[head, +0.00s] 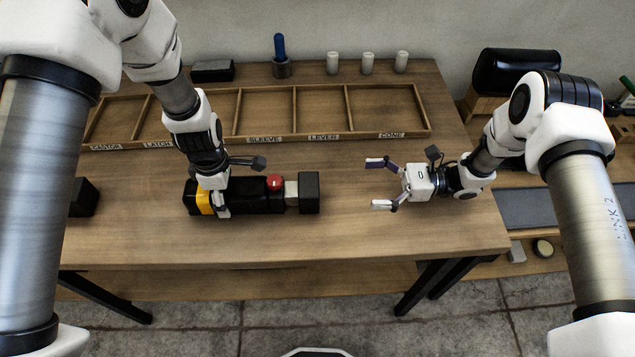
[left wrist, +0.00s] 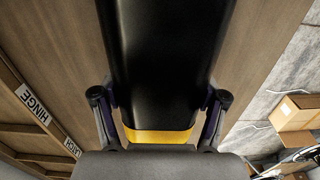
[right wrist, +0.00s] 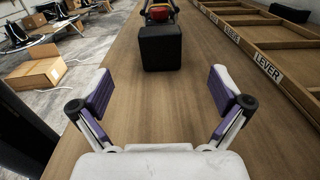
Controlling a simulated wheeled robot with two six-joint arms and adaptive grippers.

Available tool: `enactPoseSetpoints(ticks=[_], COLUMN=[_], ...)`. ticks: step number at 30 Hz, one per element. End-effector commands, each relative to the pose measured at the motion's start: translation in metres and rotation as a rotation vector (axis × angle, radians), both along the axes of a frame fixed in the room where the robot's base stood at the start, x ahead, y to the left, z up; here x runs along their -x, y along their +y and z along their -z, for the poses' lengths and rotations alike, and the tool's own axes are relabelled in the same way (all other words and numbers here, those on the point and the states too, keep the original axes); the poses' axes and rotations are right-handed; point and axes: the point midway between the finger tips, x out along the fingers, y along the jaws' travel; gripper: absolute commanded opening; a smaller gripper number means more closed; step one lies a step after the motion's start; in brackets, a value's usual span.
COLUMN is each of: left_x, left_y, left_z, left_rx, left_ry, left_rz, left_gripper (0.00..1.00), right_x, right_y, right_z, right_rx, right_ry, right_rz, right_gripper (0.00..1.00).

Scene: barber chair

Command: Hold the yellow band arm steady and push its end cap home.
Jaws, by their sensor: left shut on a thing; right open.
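The black arm (head: 245,195) with a yellow band (head: 203,197) near its left end lies on the table, with a red knob (head: 274,182) on top. A pale neck (head: 291,193) joins it to a black block-like end cap (head: 309,193) at its right end. My left gripper (head: 218,203) is shut on the arm beside the yellow band; the left wrist view shows its fingers on either side, near the band (left wrist: 158,136). My right gripper (head: 376,184) is open and empty, right of the cap and apart from it. In the right wrist view the cap (right wrist: 160,47) stands ahead, between the fingers' lines.
A labelled wooden compartment tray (head: 431,120) lies behind the arm. Three white cylinders (head: 367,63), a blue-handled tool (head: 280,50) in a holder and a dark block (head: 212,71) stand at the back. Another black block (head: 83,198) sits at the left. The tabletop between cap and right gripper is clear.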

Motion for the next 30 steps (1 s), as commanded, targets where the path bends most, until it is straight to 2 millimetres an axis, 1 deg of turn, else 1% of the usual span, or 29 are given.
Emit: enactPoseSetpoints(ticks=[2,5,8,12,15,18,22,28,29,30], left_x=[0.001,0.001,0.001,0.001,0.001,0.001,0.0,0.0,0.0,0.0], left_y=[0.0,0.0,0.0,0.0,0.0,0.0,0.0,0.0,0.0,0.0], left_z=[0.001,0.001,0.001,0.001,0.001,0.001,0.001,0.001,0.001,0.001], left_rx=[0.0,0.0,0.0,0.0,0.0,0.0,0.0,0.0,0.0,0.0], left_ry=[0.002,0.002,0.002,0.002,0.002,0.002,0.002,0.001,0.001,0.001], left_rz=[-0.001,-0.001,-0.001,0.0,0.0,0.0,0.0,0.0,0.0,0.0], left_gripper=[0.05,0.05,0.05,0.05,0.05,0.05,0.05,0.05,0.05,0.05], right_x=[0.0,0.001,0.003,0.006,0.008,0.008,0.009,0.008,0.008,0.008], right_y=[0.004,0.017,0.039,0.074,0.096,0.11,0.119,0.119,0.119,0.119], right_z=[0.0,0.0,0.0,0.0,0.0,0.0,0.0,0.0,0.0,0.0], right_rx=[0.0,-0.001,0.0,-0.001,0.0,0.0,0.0,0.0,0.0,0.0], right_ry=[-0.035,-0.036,-0.035,-0.034,-0.034,-0.033,-0.033,-0.032,-0.032,-0.032], right_rz=[-0.008,-0.011,-0.012,-0.012,-0.012,-0.009,-0.007,-0.006,-0.006,-0.006], right_gripper=[1.0,1.0,1.0,1.0,1.0,1.0,1.0,1.0,0.96,0.82])
